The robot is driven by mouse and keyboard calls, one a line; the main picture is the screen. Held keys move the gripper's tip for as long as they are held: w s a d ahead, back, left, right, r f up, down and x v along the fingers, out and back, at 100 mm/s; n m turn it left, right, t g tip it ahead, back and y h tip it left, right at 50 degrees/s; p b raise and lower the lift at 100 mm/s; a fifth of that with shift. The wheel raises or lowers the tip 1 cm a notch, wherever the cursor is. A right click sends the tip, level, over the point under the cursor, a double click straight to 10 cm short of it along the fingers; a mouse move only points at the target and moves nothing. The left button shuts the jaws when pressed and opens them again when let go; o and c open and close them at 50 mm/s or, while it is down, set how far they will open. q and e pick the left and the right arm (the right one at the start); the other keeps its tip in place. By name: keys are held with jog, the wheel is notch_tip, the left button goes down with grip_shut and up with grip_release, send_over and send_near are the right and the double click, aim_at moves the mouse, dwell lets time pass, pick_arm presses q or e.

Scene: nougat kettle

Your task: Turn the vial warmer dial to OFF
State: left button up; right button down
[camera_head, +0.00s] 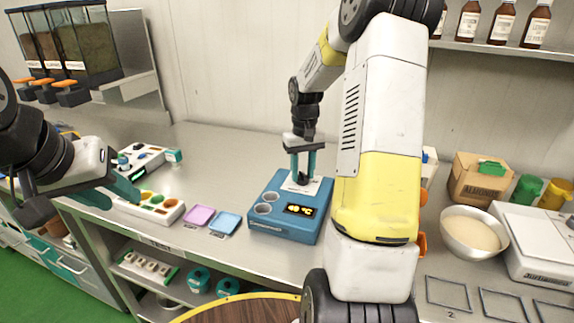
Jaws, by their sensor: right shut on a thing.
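The vial warmer (283,231) is a blue box on the counter, with round wells on its left and a dark display with yellow symbols on its front right. A pale panel with a dark dial (301,181) is on its rear part. My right gripper (303,177) points down over this panel, its teal fingers on either side of the dial and shut on it. The fingers partly hide the dial, and its setting cannot be read. My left gripper (118,199) is at the left, away from the warmer, with its teal fingers apart and empty.
Pink (199,216) and blue (225,223) trays lie left of the warmer. A white block with coloured wells (156,208) is near my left gripper. A bowl (473,232), a cardboard box (481,178) and a scale (535,244) are at the right. My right arm hides the counter between.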

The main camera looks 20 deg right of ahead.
aim_at(303, 173)
jog(key=n, duration=0.5)
jog(key=shift+n, duration=0.4)
dwell(0.4)
jog(key=c, duration=0.9)
grip_release()
jog(key=shift+c, duration=0.2)
notch_tip(303, 173, up, 8)
jog(key=shift+f, duration=0.1)
